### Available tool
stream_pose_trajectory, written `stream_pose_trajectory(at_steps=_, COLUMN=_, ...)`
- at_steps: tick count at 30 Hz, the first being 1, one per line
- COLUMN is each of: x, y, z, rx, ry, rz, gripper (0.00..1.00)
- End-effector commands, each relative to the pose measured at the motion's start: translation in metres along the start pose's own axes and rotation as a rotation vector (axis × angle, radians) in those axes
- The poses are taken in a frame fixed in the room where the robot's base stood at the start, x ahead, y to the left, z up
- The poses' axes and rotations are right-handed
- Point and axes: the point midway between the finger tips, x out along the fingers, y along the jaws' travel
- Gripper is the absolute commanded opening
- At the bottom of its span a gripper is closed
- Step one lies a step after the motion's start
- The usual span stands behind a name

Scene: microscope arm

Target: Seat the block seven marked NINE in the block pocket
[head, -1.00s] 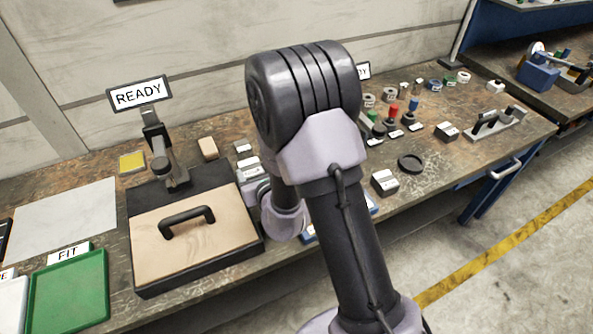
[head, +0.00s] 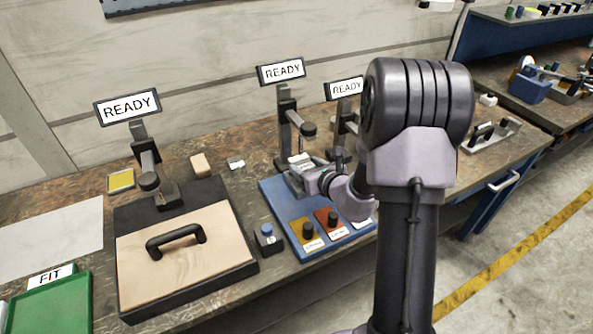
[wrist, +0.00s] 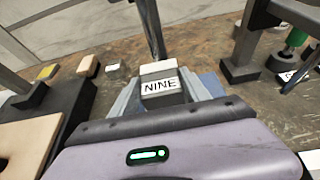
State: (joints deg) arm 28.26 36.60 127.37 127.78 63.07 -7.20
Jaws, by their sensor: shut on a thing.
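The block marked NINE is in my gripper (head: 307,180). In the wrist view its white label faces me, and the block (wrist: 160,88) sits between the two grey fingers. My gripper is shut on it. In the head view the block (head: 300,163) is a small pale shape at the fingertips, above the back part of a blue board (head: 277,208) and in front of a dark stand (head: 287,128) with a READY sign. I cannot make out the block pocket; my gripper and arm cover part of the board.
Orange and red plates with black knobs (head: 307,230) stand on the board's front. A small block with a blue knob (head: 267,238) is left of it. A dark fixture with a wooden lid (head: 185,262) is further left. Another READY stand (head: 346,125) is close beside my arm.

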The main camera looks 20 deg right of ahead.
Motion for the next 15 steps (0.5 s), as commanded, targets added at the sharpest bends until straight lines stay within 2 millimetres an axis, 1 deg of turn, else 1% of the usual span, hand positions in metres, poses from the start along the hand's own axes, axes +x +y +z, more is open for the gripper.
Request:
stream_pose_trajectory(at_steps=1, x=0.001, y=-0.004, z=-0.002, rx=0.001, ry=-0.004, rz=-0.003, gripper=0.0)
stream_pose_trajectory(at_steps=7, x=0.013, y=-0.003, z=-0.031, rx=0.001, ry=-0.003, rz=-0.002, gripper=0.0)
stream_pose_trajectory(at_steps=9, x=0.015, y=-0.003, z=-0.033, rx=0.001, ry=-0.004, rz=-0.002, gripper=0.0)
stream_pose_trajectory(at_steps=15, x=0.014, y=-0.003, z=-0.03, rx=0.0, ry=-0.005, rz=-0.002, gripper=0.0)
